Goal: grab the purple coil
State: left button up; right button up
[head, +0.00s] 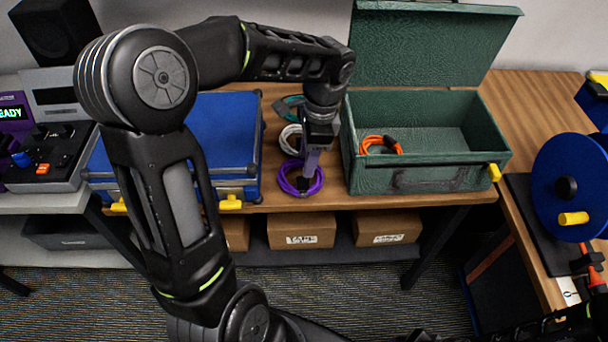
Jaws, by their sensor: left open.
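The purple coil (287,186) lies on the wooden table near its front edge, between the blue case and the green box. My left gripper (305,176) points down right over the coil, its fingers overlapping the coil's ring in the head view. It is open; part of the coil is hidden behind the fingers, and I cannot tell whether they touch it. My right gripper is not clearly in view.
The open green box (468,156) to the right holds an orange coil (381,145). The closed blue case (226,131) is to the left. A blue reel (568,187) stands at the far right. Cardboard boxes (301,231) sit on the shelf below.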

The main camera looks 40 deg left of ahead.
pick_arm(q)
notch_tip(320, 180, down, 2)
jog(key=shift+w+a, duration=0.1)
jog(key=shift+a, duration=0.05)
jog(key=shift+f, duration=0.4)
jog(key=shift+s+f, duration=0.2)
jog(key=shift+f, duration=0.1)
jog(key=f, duration=0.3)
jog(key=f+p, duration=0.1)
jog(key=shift+s+a+f, duration=0.2)
jog(key=shift+a+f, duration=0.05)
jog(key=shift+a, duration=0.1)
jog(key=shift+c, duration=0.3)
grip_shut()
